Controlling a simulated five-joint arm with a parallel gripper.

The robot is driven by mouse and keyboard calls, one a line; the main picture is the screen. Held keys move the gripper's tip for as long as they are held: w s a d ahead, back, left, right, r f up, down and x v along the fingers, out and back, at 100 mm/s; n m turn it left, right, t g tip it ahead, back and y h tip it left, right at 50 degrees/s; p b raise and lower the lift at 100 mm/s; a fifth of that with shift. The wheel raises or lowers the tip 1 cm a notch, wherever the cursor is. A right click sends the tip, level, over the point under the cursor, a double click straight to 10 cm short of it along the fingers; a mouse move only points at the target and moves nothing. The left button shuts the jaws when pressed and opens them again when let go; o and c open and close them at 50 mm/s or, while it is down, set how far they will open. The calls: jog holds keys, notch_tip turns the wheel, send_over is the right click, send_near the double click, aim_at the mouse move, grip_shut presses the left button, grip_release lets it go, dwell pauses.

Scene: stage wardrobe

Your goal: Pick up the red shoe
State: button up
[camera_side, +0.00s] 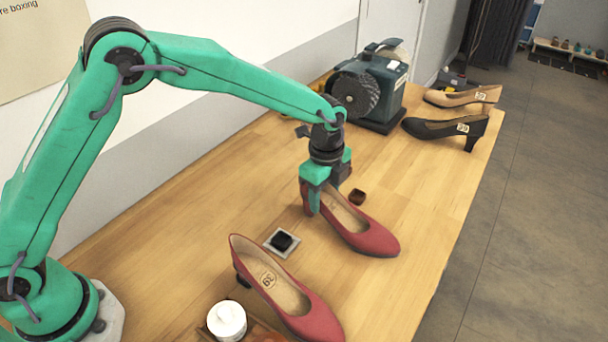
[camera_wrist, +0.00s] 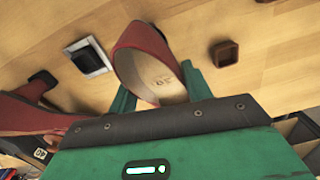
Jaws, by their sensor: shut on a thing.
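Two red shoes are on the wooden table. The farther red shoe (camera_side: 366,234) is at my gripper (camera_side: 322,195), which is shut on its heel end; its toe points to the lower right. In the wrist view this shoe (camera_wrist: 139,57) lies between the green fingers of my gripper (camera_wrist: 160,92), with its insole and a number showing. The nearer red shoe (camera_side: 310,316) stands apart, with a 39 on its insole; part of it shows at the left of the wrist view (camera_wrist: 28,112). I cannot tell whether the held shoe touches the table.
A small grey plate with a black block (camera_side: 282,242) lies between the shoes. A small brown cup (camera_side: 357,197) stands close behind the held shoe. A white-lidded jar (camera_side: 227,320) is at the front. A grinder-like machine (camera_side: 370,90), a black shoe (camera_side: 443,130) and a beige shoe (camera_side: 460,97) are at the back.

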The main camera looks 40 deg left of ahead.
jog(key=shift+r, duration=0.85)
jog(key=r, duration=0.3)
jog(key=shift+s+d+r, duration=0.1)
jog(key=shift+s+d, duration=0.3)
jog(key=s+d+r, duration=0.2)
jog(key=s, duration=0.1)
jog(key=s+d+r, duration=0.4)
jog(key=s, duration=0.1)
jog(key=shift+s+r, duration=0.1)
jog(key=shift+s, duration=0.2)
jog(key=a, duration=0.2)
jog(key=s+a+f, duration=0.1)
jog(key=a, duration=0.3)
jog(key=shift+s+a+f, duration=0.2)
jog(key=shift+a+f, duration=0.15)
jog(key=shift+a, duration=0.05)
jog(key=shift+f, duration=0.15)
jog(key=shift+f, duration=3.25)
jog(key=shift+f, duration=0.65)
